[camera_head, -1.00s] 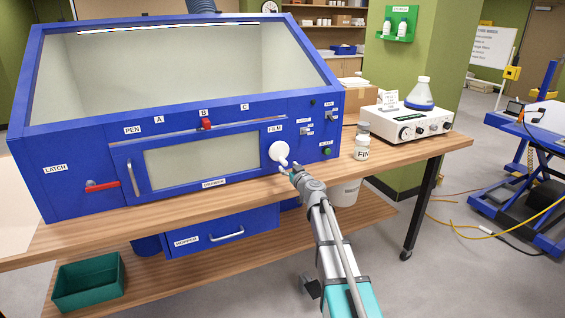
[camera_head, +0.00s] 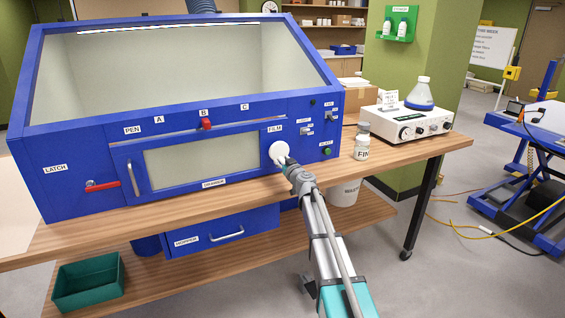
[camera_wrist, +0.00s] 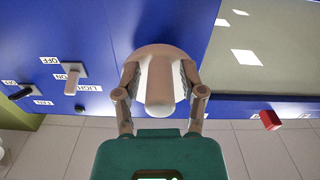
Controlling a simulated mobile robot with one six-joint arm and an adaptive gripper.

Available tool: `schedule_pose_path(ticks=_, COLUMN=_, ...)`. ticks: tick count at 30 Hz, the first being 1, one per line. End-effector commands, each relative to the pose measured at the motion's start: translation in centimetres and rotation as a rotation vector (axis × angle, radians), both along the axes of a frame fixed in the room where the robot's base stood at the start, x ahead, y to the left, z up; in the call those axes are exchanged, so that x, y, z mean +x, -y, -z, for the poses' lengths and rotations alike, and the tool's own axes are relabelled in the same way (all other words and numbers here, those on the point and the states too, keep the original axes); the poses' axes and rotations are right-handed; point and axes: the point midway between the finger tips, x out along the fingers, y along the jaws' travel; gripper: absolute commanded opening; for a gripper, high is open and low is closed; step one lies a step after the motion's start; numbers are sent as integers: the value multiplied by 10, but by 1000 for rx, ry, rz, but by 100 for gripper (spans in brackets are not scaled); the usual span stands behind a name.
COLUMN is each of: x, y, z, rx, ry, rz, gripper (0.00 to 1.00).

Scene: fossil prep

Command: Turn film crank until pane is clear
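The film crank (camera_head: 279,149) is a round pale disc with a protruding handle, on the blue cabinet's front under the FILM label. In the wrist view the crank handle (camera_wrist: 160,88) stands between the two fingers of my gripper (camera_wrist: 160,82). In the head view my gripper (camera_head: 287,164) is at the crank and hides the handle's end. The pane (camera_head: 202,164) beside the crank is a plain, hazy grey-beige; nothing shows through it.
The blue cabinet (camera_head: 80,195) stands on a wooden bench. To the crank's right are switches (camera_head: 305,131), a green button (camera_head: 326,151), and a white bottle (camera_head: 362,147) on the bench. A red slider (camera_head: 206,124) is above the pane. A red latch lever (camera_head: 103,186) is at left.

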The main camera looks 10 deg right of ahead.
Motion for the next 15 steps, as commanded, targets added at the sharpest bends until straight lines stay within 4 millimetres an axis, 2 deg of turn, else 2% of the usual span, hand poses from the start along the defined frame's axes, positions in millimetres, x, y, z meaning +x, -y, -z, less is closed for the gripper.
schedule_pose_path(ticks=1, x=0, y=0, z=0, rx=0, ry=0, rz=0, gripper=34)
schedule_pose_path(ticks=6, x=0, y=0, z=0, rx=0, ry=0, rz=0, gripper=2)
schedule_pose_path(ticks=7, x=0, y=0, z=0, rx=0, ry=0, rz=0, gripper=0)
schedule_pose_path(ticks=15, x=0, y=0, z=0, rx=7, ry=-2, rz=0, gripper=0)
